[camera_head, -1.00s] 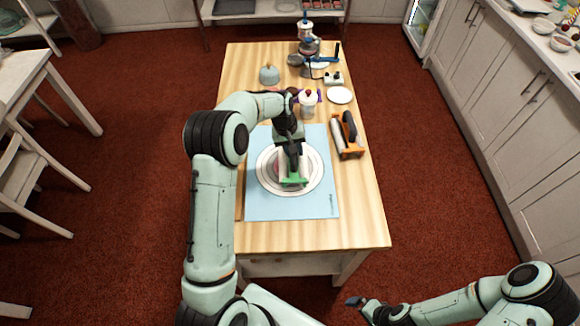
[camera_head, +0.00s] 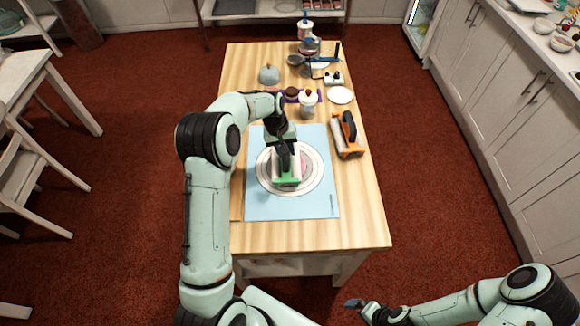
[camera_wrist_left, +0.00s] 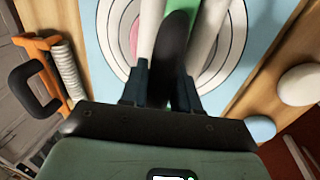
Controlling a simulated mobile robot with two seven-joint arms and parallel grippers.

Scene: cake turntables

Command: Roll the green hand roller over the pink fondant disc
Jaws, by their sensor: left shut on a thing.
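The green hand roller (camera_head: 287,183) is upright over the blue mat (camera_head: 323,209), above the white ringed circles. The pink fondant disc (camera_head: 304,168) lies inside the rings, largely hidden under the roller; a pink edge (camera_wrist_left: 134,38) shows in the wrist view. I cannot tell whether the roller touches it. My right gripper (camera_head: 355,303) is low beyond the table's front, its jaws unclear.
An orange-framed roller (camera_head: 347,135) stands right of the mat. Behind are a white lidded jar (camera_head: 307,105), a white plate (camera_head: 340,95), a blue dome (camera_head: 269,74) and a stand with blue parts (camera_head: 311,48). The table's front strip (camera_head: 300,238) is clear.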

